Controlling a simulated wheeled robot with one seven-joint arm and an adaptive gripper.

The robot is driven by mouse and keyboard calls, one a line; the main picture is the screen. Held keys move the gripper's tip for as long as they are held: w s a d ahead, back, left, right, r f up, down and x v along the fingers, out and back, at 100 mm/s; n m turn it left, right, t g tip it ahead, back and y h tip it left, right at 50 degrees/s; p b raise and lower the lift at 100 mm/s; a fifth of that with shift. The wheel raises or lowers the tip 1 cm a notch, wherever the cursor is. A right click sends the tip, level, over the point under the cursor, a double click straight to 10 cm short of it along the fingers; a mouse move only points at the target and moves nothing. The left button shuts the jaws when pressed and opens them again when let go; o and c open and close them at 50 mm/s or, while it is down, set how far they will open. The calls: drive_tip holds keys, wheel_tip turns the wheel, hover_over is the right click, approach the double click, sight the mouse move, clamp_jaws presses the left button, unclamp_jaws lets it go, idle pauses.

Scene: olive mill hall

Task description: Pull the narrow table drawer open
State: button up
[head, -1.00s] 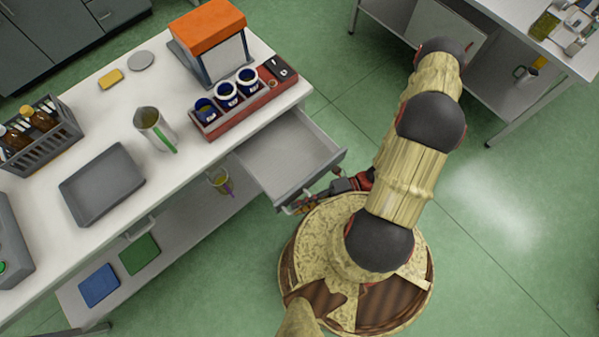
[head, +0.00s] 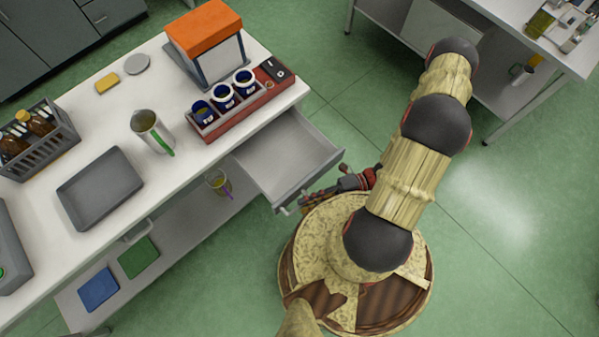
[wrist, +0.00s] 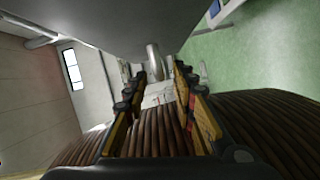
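The narrow drawer (head: 285,158) of the white table (head: 215,165) stands pulled well out and looks empty. Its front faces my base, and its handle (head: 284,210) is at the lower left end of the front. My gripper (head: 308,203) is close to the drawer front, just right of the handle. In the wrist view my gripper's fingers (wrist: 158,95) are spread apart with nothing clearly held between them. The grey drawer (wrist: 120,25) fills the top of that view, and a short metal piece (wrist: 153,62), perhaps the handle, shows beyond the fingers.
On the table are a red rack with blue-and-white cups (head: 240,112), an orange-topped device (head: 208,40), a metal jug (head: 150,130), a grey tray (head: 100,187) and a bottle crate (head: 38,140). A jug (head: 217,182) stands on the lower shelf. Green floor is clear at right.

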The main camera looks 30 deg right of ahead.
drive_tip(key=s+d, duration=0.1)
drive_tip(key=d, duration=0.7)
drive_tip(key=shift+d+r, duration=0.35)
drive_tip(key=shift+d, duration=0.05)
